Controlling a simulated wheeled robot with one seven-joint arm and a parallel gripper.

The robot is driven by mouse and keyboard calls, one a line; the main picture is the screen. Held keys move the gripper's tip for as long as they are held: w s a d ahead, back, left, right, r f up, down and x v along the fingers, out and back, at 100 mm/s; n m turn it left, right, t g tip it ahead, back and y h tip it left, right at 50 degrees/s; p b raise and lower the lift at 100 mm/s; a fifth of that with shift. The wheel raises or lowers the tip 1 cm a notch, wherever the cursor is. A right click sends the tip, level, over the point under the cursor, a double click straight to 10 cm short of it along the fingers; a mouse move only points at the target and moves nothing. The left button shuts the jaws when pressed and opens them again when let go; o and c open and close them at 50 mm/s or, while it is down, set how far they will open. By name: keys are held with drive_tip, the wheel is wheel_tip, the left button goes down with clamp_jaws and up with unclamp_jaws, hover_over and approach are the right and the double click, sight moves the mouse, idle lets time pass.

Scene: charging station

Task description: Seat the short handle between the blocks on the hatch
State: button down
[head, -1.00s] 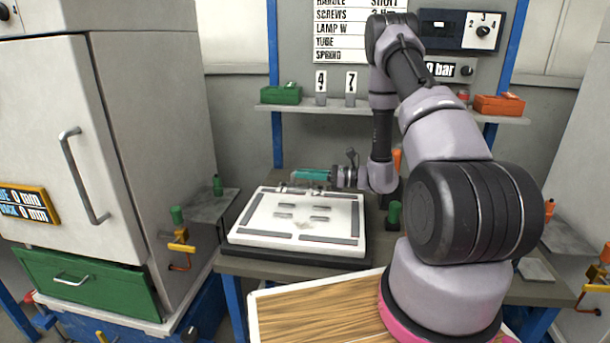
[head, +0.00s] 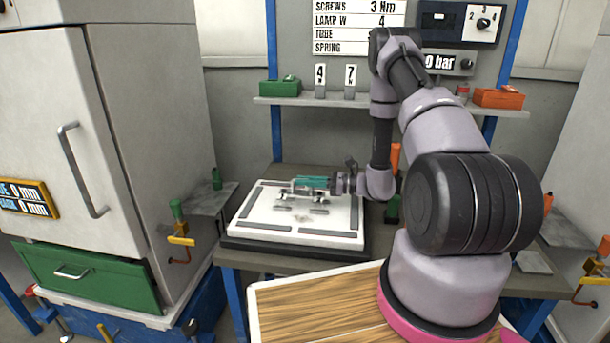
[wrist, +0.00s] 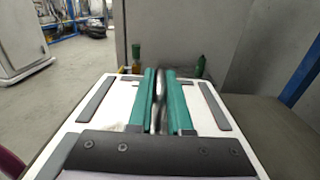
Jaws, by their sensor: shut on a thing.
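The hatch (head: 252,220) is a white panel with grey strips along its edges, lying on a dark base on the bench. It also shows in the wrist view (wrist: 104,100). Several small grey blocks (head: 281,208) stand near its middle. My gripper (head: 297,184) reaches in from the right over the hatch, with teal fingers that also fill the middle of the wrist view (wrist: 160,100). It is shut on the handle (wrist: 159,98), a grey metal bar between the fingers. The handle is just above or at the blocks; contact is unclear, and the fingers hide part of it.
A shelf (head: 390,108) behind carries a green bin (head: 280,88), an orange bin (head: 498,98) and number cards. A large cabinet (head: 110,120) stands at the left. Green-topped (head: 216,178) and orange (head: 395,158) items stand near the hatch.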

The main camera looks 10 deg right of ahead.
sight(313, 192)
drive_tip(key=shift+f, duration=0.55)
drive_tip(key=shift+f, duration=1.45)
idle(1.2)
drive_tip(key=c, duration=0.8)
unclamp_jaws()
drive_tip(key=shift+o, duration=0.2)
drive_tip(key=shift+f, duration=0.1)
wheel_tip(313, 192, up, 10)
drive_tip(key=shift+r, duration=0.1)
